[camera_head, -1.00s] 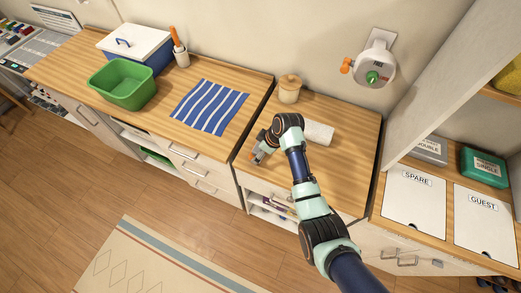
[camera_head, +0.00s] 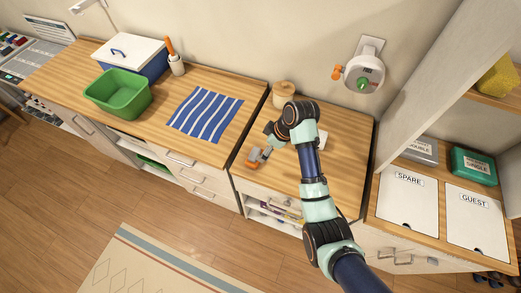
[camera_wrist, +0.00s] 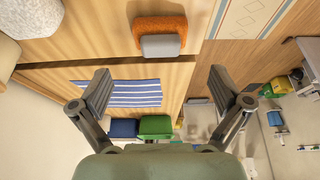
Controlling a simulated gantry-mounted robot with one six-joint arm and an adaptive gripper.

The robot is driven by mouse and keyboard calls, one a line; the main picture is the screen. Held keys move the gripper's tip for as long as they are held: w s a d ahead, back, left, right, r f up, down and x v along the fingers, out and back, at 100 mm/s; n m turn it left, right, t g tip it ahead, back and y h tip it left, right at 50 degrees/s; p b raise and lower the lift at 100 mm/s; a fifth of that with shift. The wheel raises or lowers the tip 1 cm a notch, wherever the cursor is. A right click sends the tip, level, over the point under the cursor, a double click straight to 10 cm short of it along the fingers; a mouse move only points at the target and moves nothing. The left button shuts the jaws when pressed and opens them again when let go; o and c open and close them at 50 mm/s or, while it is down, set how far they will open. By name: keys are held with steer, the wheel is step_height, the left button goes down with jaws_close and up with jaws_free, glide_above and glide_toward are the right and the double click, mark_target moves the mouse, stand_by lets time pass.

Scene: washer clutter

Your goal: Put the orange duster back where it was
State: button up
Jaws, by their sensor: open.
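The orange duster (camera_head: 252,165), an orange fuzzy pad with a grey grip, rests near the front left edge of the right-hand wooden counter. In the wrist view the duster (camera_wrist: 160,27) lies beyond and between my fingertips, with nothing held. My gripper (camera_head: 268,148) is just above and to the right of the duster in the head view. In the wrist view my gripper (camera_wrist: 160,80) shows its two fingers wide apart. My arm hides part of the counter and of a white roll.
A wooden jar (camera_head: 283,90) stands behind my wrist. The white roll (camera_head: 322,141) is right of my arm.

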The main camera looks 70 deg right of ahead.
steer(key=shift+v, duration=0.85)
steer(key=w+a+r+t+h, duration=0.1)
steer(key=w+a+r, duration=0.2)
steer(key=w+a, duration=0.35)
steer(key=w+a+r+t, duration=0.1)
steer(key=w+a+r, duration=0.15)
steer(key=a, duration=0.75)
steer(key=w+a+r+t+h, duration=0.1)
steer(key=w+a+r+t, duration=0.1)
steer(key=w+a, duration=0.5)
steer(key=s+a+r+t, duration=0.1)
steer(key=a+r, duration=0.2)
steer(key=a, duration=0.3)
steer(key=s+a+r+t+y, duration=0.1)
steer(key=s+a+r, duration=0.1)
steer(key=a, duration=0.4)
steer(key=s+a+r+t+y, duration=0.1)
steer(key=a+r+t, duration=0.1)
steer(key=a+r, duration=0.3)
steer(key=shift+s+a, duration=0.25)
steer(key=shift+a, duration=0.85)
